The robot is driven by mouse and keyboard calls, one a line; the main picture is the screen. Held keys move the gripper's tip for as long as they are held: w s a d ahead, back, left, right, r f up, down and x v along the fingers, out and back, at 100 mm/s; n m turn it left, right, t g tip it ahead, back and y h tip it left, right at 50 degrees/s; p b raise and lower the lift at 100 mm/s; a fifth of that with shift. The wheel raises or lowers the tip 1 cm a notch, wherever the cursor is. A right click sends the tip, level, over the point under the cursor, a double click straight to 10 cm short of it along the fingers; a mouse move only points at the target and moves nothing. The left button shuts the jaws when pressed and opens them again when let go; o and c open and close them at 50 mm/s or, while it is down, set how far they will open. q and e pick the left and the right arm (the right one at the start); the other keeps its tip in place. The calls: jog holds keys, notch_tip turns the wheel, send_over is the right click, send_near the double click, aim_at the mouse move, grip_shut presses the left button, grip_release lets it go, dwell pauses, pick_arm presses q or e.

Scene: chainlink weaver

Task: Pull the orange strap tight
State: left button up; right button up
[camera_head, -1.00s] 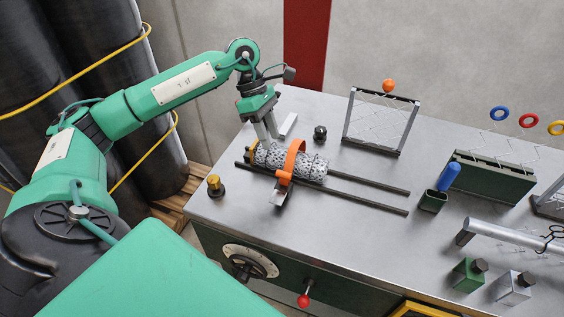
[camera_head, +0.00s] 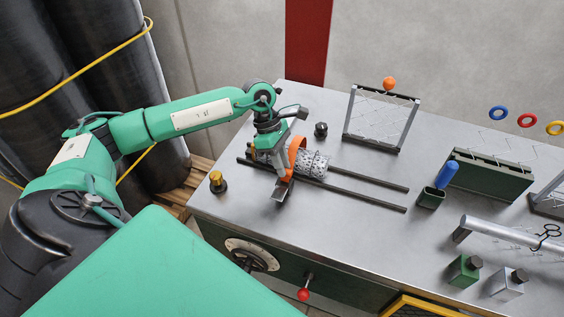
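The orange strap (camera_head: 297,151) loops around a roll of grey wire mesh (camera_head: 314,164) that lies on two dark rails on the bench. A small metal bracket (camera_head: 281,190) sits at the strap's lower end, on the near side of the roll. My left gripper (camera_head: 272,172) is low over the left part of the roll, its fingers close beside the strap's near side. The gripper hides the left end of the roll and part of the strap. I cannot tell whether its fingers touch the strap or are closed. My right gripper is out of view.
A brass-topped knob (camera_head: 217,181) stands at the bench's left edge. A mesh frame (camera_head: 381,118) with an orange ball stands behind. A green holder with a blue handle (camera_head: 447,174) is to the right. The rails (camera_head: 370,180) are bare right of the roll.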

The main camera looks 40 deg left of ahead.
pick_arm(q)
grip_shut()
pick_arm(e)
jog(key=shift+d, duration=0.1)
pick_arm(q)
notch_tip(320, 180, up, 10)
jog(key=shift+r, duration=0.2)
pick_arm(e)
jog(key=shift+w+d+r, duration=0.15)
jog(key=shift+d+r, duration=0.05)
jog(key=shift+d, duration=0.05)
pick_arm(q)
jog(key=shift+o, duration=2.2)
grip_release()
jog(key=shift+o, duration=0.2)
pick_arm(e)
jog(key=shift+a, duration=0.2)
